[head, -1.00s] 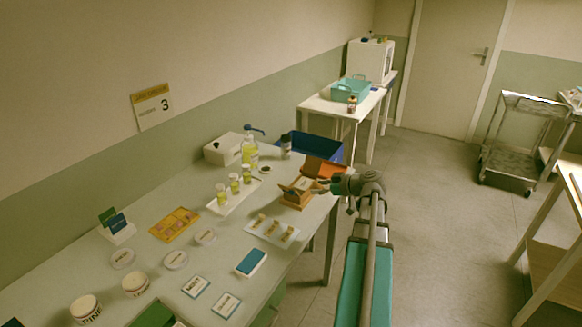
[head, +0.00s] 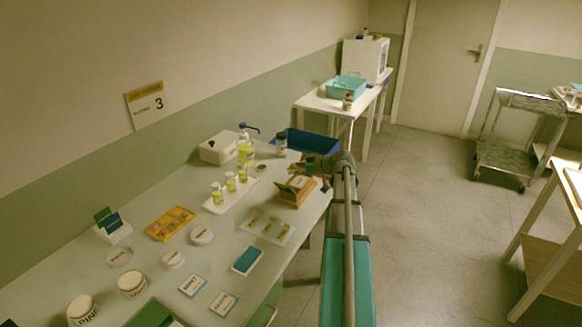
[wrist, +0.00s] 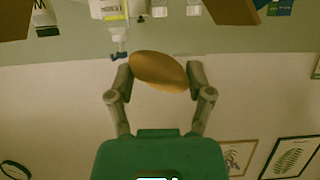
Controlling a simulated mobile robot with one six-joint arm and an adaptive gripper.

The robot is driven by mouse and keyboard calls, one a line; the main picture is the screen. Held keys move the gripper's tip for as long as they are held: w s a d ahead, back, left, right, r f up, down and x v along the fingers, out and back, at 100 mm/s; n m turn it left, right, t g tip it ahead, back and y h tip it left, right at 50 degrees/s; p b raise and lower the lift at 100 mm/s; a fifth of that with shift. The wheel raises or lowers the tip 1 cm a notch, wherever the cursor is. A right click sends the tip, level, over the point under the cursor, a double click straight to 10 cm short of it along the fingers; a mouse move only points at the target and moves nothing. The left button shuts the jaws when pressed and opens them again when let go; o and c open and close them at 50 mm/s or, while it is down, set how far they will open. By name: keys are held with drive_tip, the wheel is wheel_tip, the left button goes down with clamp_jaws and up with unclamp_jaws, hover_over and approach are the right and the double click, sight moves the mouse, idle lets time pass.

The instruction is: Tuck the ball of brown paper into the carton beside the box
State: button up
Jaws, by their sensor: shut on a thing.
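The ball of brown paper (wrist: 157,71) is held between the two fingertips of my gripper (wrist: 160,78) in the wrist view. It looks like a smooth brown oval there. In the head view my gripper (head: 316,168) is just behind and above the open brown carton (head: 292,197), close to its far right side. The carton stands at the right edge of the table with its flaps up. Something pale shows inside its opening, but I cannot tell what it is. The ball cannot be made out in the head view.
A blue bin (head: 315,150) stands behind the carton. A dark-capped bottle (head: 281,146), a pump bottle (head: 245,155) and a tray of small yellow bottles (head: 216,207) stand to the left. A pale mat (head: 268,228) lies in front.

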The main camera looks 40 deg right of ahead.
drive_tip(key=shift+w, duration=1.05)
drive_tip(key=shift+f, duration=0.1)
drive_tip(key=shift+f+b, duration=3.45)
drive_tip(key=shift+b, duration=0.15)
drive_tip(key=shift+f+b, duration=0.4)
drive_tip(key=shift+f, duration=0.05)
drive_tip(key=o, duration=0.8)
drive_tip(key=shift+c, duration=0.2)
drive_tip(key=shift+r, duration=0.1)
